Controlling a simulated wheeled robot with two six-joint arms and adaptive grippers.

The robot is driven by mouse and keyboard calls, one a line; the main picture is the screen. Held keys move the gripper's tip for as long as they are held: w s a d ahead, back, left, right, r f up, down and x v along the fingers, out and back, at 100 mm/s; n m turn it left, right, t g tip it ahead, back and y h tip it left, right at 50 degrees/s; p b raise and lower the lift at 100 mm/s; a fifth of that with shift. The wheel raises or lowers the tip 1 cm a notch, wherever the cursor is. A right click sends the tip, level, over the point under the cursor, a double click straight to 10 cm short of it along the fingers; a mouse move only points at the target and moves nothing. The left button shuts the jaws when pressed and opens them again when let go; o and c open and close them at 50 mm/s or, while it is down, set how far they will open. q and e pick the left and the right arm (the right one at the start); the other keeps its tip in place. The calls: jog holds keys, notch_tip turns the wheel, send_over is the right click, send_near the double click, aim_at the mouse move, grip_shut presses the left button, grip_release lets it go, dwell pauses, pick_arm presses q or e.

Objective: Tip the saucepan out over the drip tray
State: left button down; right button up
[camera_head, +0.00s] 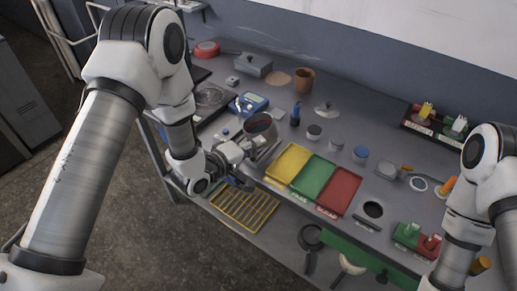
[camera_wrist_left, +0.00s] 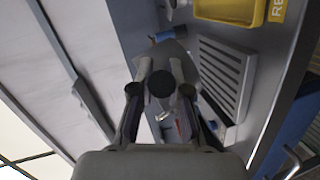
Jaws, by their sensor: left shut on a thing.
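The saucepan (camera_head: 260,122) is a grey pot with a dark reddish inside. My left gripper (camera_head: 238,152) is beside it and shut on its handle. In the left wrist view the dark round handle end (camera_wrist_left: 160,84) sits between the fingers, with the grey pan body (camera_wrist_left: 168,55) beyond it. The drip tray (camera_wrist_left: 232,72) is a grey slotted tray next to the pan; only a sliver of its slats shows in the head view, behind the gripper. I cannot tell how far the pan is tilted or what is in it. My right gripper is out of view.
Yellow (camera_head: 290,160), green (camera_head: 314,177) and red (camera_head: 340,190) trays lie right of the pan. A blue scale (camera_head: 250,103) stands behind it. Small jars, a brown pot (camera_head: 303,80) and a lidded grey box (camera_head: 254,65) stand further back. A yellow rack (camera_head: 243,210) is below the bench's front edge.

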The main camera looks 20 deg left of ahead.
pick_arm(q)
jog(key=shift+a+f+n+t+h+b, duration=0.2)
jog(key=shift+a+n+t+h+b, duration=0.15)
jog(key=shift+b, duration=0.2)
jog(key=shift+s+a+f+n+t+h+b, duration=0.1)
jog(key=shift+a+n+t+h+b, duration=0.25)
jog(key=shift+n+t+b, duration=0.8)
jog(key=shift+s+a+f+n+t+h+b, duration=0.1)
jog(key=shift+a+n+t+h+b, duration=0.3)
jog(key=shift+n+b, duration=1.5)
jog(key=shift+s+a+n+t+h+b, duration=0.15)
jog(key=shift+a+n+t+b, duration=0.5)
jog(key=shift+b, duration=1.6)
jog(key=shift+d+t, duration=0.2)
jog(key=shift+t, duration=0.05)
jog(key=shift+r, duration=0.15)
